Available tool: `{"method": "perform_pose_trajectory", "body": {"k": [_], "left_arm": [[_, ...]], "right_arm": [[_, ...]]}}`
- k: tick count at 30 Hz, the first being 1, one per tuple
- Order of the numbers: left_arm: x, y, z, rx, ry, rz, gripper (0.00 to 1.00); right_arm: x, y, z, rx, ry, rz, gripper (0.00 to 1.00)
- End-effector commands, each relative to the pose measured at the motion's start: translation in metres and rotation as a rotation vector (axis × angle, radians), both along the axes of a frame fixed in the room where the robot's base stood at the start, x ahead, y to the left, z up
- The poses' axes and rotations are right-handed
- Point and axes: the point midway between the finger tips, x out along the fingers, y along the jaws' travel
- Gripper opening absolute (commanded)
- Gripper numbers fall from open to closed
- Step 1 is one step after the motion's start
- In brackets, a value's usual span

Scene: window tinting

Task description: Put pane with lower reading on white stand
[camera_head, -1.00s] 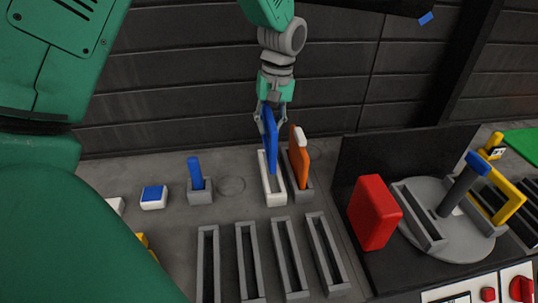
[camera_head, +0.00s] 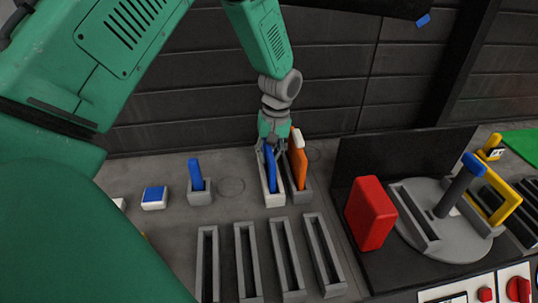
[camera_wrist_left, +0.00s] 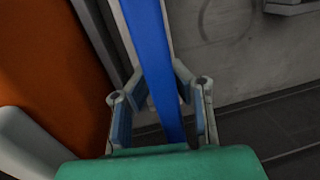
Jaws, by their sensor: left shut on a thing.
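A blue pane (camera_head: 270,168) stands upright with its lower part inside the slot of the white stand (camera_head: 275,199). My left gripper (camera_head: 271,150) is shut on the pane's far end from above. The left wrist view shows the blue pane (camera_wrist_left: 155,55) between the two fingers (camera_wrist_left: 160,105). An orange pane (camera_head: 298,165) with a white top piece stands in a grey stand (camera_head: 302,194) just right of the white one. No reading can be made out on either pane. My right gripper does not show.
Several empty grey slotted stands (camera_head: 247,262) lie in front. A red block (camera_head: 371,213) and a grey turntable (camera_head: 460,235) with a yellow frame (camera_head: 503,203) are at the right. A blue-handled item (camera_head: 195,174) stands in a grey holder at left.

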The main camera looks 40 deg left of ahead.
Motion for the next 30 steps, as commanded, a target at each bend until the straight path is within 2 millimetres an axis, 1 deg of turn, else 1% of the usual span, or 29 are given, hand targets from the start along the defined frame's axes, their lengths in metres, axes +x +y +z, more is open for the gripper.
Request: {"method": "perform_pose_trajectory", "body": {"k": [5,6,7,8,16,20,23,30], "left_arm": [[0.0,0.0,-0.001,-0.002,0.0,-0.001,0.0],[0.0,0.0,-0.002,-0.003,0.0,-0.001,0.21],[0.0,0.001,-0.002,-0.004,0.0,-0.001,0.32],[0.0,0.001,-0.002,-0.004,0.0,-0.001,0.35],[-0.001,0.001,-0.002,-0.005,0.0,0.0,0.35],[0.001,0.0,0.006,-0.004,-0.002,-0.001,0.35],[0.003,-0.001,0.02,-0.002,-0.004,-0.001,0.35],[0.009,-0.006,0.073,-0.001,-0.006,-0.001,0.35]], "right_arm": [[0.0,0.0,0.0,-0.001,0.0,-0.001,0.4],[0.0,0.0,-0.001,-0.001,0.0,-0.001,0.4],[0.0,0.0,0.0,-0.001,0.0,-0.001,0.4],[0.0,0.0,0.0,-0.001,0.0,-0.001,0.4],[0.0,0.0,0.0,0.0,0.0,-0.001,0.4],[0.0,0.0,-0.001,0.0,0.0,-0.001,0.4],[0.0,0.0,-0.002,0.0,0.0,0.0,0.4],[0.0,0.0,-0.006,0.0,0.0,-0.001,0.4]]}}
